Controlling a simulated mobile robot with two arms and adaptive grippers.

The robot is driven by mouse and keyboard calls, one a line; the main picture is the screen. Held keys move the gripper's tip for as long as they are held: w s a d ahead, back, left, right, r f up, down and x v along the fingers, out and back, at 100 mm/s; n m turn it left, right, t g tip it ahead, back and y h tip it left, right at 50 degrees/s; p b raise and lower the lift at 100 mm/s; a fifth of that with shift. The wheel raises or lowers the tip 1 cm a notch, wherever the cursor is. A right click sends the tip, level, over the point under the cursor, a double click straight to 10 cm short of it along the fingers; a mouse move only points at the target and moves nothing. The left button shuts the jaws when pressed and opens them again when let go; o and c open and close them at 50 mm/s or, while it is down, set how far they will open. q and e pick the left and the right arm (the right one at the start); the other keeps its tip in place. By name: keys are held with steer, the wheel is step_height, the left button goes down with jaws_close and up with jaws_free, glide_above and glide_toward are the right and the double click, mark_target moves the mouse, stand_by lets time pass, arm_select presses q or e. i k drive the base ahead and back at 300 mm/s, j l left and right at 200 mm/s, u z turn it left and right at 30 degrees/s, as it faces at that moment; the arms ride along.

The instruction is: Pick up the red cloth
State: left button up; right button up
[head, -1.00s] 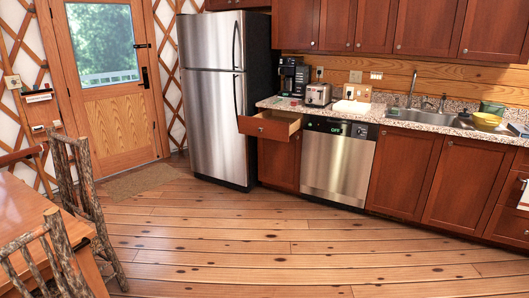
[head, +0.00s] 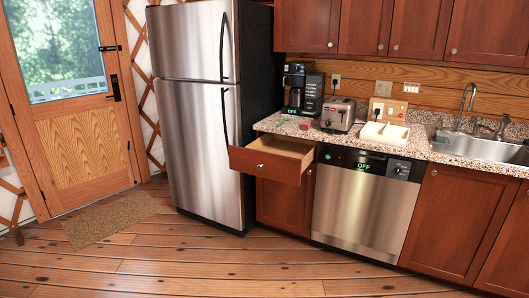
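No red cloth can be made out for certain. A small reddish item (head: 304,126) lies on the speckled counter (head: 268,124), left of the toaster; it is too small to tell what it is. A small green item lies beside it. Neither of my grippers is in the head view.
A drawer (head: 268,168) stands pulled out below the counter, between the steel fridge (head: 200,130) and the dishwasher (head: 360,205). A coffee maker (head: 303,90), toaster (head: 338,115) and white divided tray (head: 385,134) stand on the counter. The wooden floor (head: 200,265) ahead is clear.

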mark_target(306, 125)
steer(key=i+z, duration=0.15)
steer(key=i, duration=0.35)
steer(key=i+j+z, duration=0.2)
steer(key=i, duration=0.35)
steer(key=i+j+z, duration=0.15)
steer(key=i, duration=0.35)
